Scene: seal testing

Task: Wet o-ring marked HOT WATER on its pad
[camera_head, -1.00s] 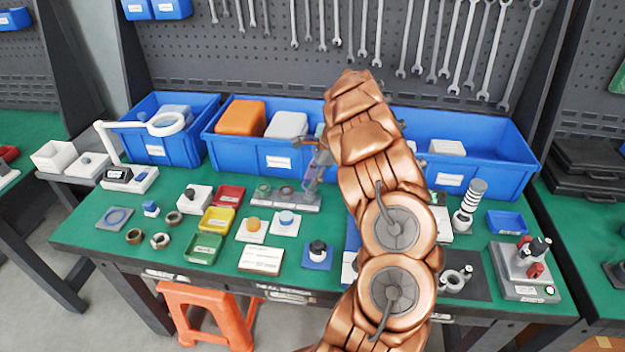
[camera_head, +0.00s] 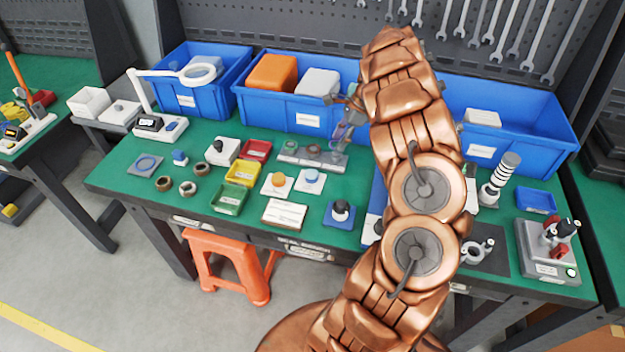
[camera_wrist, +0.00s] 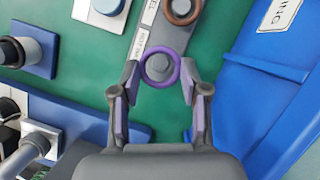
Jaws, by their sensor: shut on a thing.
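A purple o-ring (camera_wrist: 159,67) sits between my fingertips in the wrist view, with a grey peg of the rack showing through its hole. I cannot tell whether it is still around the peg or just above it. My gripper (camera_wrist: 159,80) is shut on this ring. In the head view my gripper (camera_head: 345,122) is over the right end of the grey rack (camera_head: 297,157), partly hidden by my arm. The rack's label (camera_wrist: 126,46) is too small to read surely. A white pad with a light blue disc (camera_head: 309,178) and one with an orange disc (camera_head: 277,182) stand in front.
A brown ring (camera_wrist: 182,10) is on the neighbouring peg. A blue pad with a black-topped knob (camera_head: 340,214) is in front. Blue bins (camera_head: 350,118) stand behind the rack. Red, yellow and green trays (camera_head: 228,199) lie to the left. A test device (camera_head: 548,247) is at the right.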

